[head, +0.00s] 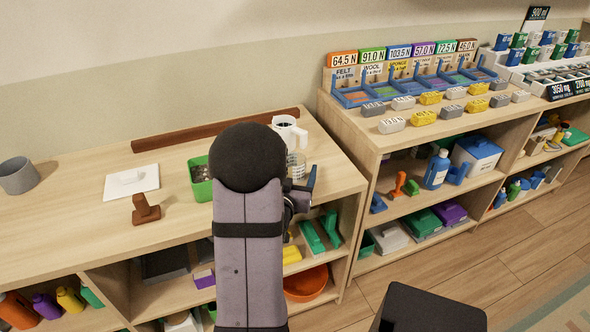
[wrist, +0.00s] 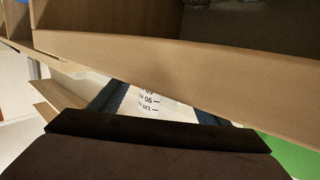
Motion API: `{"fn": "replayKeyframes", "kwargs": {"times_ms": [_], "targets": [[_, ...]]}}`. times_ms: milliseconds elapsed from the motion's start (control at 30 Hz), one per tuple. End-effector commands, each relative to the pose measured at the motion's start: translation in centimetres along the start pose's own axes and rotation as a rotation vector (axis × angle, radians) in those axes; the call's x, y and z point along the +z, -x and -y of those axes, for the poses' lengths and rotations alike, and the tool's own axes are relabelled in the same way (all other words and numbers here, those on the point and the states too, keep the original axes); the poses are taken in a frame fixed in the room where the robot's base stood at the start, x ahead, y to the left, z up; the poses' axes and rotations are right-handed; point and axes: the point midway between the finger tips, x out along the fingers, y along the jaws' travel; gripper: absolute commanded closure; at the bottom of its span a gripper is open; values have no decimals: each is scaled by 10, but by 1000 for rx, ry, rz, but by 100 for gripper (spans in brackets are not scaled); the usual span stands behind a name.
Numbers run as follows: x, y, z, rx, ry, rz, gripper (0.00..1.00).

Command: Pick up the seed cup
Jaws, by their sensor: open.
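A clear measuring cup with printed graduations (head: 297,166) stands near the right end of the wooden counter, partly hidden by my arm. In the wrist view its marked wall (wrist: 152,100) shows between the two fingers of my gripper (wrist: 158,108). The gripper is open; whether the fingers touch the cup I cannot tell. In the head view my gripper (head: 302,188) is mostly hidden behind my arm. A green square container (head: 202,190) with dark, grainy contents stands just left of my arm. Which of these is the seed cup the pictures do not settle.
A white jug (head: 290,130) with dark contents stands behind the clear cup. A brown stamp-like block (head: 145,211), a white plate (head: 115,190) and a grey cup (head: 18,176) are to the left. A higher shelf (head: 348,125) adjoins on the right.

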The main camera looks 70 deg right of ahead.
Motion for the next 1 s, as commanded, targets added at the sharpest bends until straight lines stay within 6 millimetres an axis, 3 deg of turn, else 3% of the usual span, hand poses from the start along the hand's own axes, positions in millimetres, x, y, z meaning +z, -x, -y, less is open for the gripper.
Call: {"fn": "replayKeyframes", "kwargs": {"times_ms": [400,700,767,1000], "targets": [[0,-44,1,0,1,0,31],[1,-47,1,0,1,1,31],[1,-47,1,0,1,1,43],[0,-47,1,0,0,1,100]]}}
